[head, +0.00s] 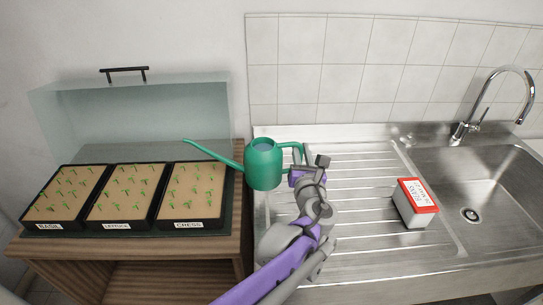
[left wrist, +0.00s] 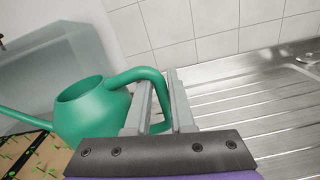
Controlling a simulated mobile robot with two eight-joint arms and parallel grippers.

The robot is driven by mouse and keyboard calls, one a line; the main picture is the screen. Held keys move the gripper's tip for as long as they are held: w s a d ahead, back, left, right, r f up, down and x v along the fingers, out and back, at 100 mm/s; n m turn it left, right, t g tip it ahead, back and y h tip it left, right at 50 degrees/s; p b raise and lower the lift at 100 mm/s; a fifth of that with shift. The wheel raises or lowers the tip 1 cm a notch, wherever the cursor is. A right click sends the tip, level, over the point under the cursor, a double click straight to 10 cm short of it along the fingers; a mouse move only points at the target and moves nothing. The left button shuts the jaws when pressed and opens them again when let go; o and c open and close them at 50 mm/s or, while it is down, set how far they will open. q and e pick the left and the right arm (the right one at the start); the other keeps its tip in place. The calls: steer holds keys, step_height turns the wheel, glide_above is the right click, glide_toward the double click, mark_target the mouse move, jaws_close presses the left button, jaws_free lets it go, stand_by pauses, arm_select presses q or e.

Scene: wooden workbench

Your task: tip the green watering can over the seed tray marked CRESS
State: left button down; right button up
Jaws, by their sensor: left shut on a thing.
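The green watering can (head: 264,165) is held roughly upright where the wooden bench meets the draining board. Its spout points left, and its tip shows just above the back edge of the CRESS seed tray (head: 192,195) in the picture. My left gripper (head: 299,172) is shut on the can's handle, right of its body. The can's body (left wrist: 92,112) and handle (left wrist: 142,76) also show in the left wrist view, the handle running in between the fingers (left wrist: 163,105). The CRESS tray holds brown soil with small green seedlings. My right gripper is not in view.
Two similar trays, BASIL (head: 65,197) and one with a hard-to-read label (head: 126,197), stand left of CRESS. A clear cover (head: 140,115) with a dark handle stands behind them. A red and white box (head: 416,204) sits on the draining board, beside the sink (head: 490,190).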

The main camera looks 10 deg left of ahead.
mark_target(302, 143)
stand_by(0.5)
arm_select(q)
steer(key=shift+n, duration=0.7)
step_height(302, 143, up, 4)
steer(key=p, duration=0.3)
steer(key=shift+r+n+p, duration=0.25)
steer(key=shift+n+p, duration=0.05)
steer(key=shift+f, duration=0.1)
steer(key=shift+s, duration=0.1)
stand_by(1.5)
